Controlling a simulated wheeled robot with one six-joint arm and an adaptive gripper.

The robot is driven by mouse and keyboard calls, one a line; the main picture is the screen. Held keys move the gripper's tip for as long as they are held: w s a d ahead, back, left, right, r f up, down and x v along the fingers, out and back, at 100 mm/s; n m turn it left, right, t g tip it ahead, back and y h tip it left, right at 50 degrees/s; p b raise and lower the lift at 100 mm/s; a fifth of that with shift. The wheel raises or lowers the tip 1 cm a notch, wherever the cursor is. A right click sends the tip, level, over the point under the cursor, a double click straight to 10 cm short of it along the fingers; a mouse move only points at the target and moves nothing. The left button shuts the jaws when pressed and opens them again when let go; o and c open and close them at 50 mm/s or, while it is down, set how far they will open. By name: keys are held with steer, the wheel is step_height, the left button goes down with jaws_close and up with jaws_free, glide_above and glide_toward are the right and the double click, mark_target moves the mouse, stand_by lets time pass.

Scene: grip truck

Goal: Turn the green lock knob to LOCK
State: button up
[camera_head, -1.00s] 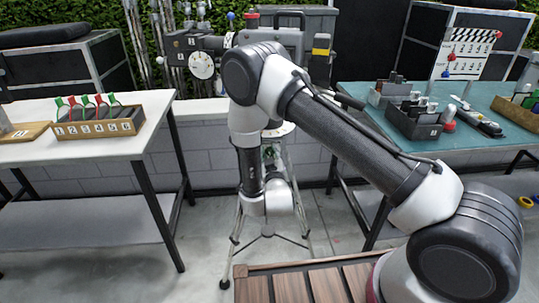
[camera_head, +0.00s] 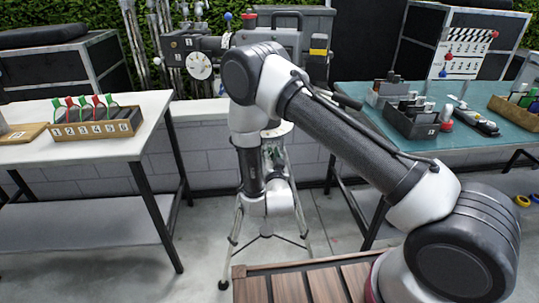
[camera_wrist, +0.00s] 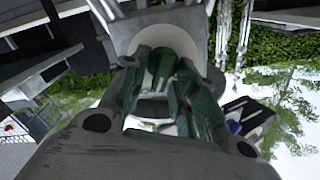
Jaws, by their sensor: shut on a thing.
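In the wrist view my gripper (camera_wrist: 168,82) reaches in from the bottom and is shut on the green lock knob (camera_wrist: 163,70). The fingers lie on both sides of the knob and cover much of it. A pale round part (camera_wrist: 165,38) sits just behind the knob. I cannot read any LOCK mark or tell how far the knob is turned.
A white table (camera_head: 100,148) on the left bears a wooden box (camera_head: 97,130) with green and red-handled items. A teal table (camera_head: 462,133) on the right bears dark bins (camera_head: 410,120) and tools. Clear floor lies between the tables around the tripod legs.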

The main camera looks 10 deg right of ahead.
steer(key=shift+f+m, duration=0.1)
steer(key=shift+m, duration=0.3)
steer(key=o, duration=0.6)
steer(key=shift+o, duration=0.2)
steer(key=shift+s, duration=0.1)
steer(key=s, duration=1.2)
steer(key=shift+w, duration=0.1)
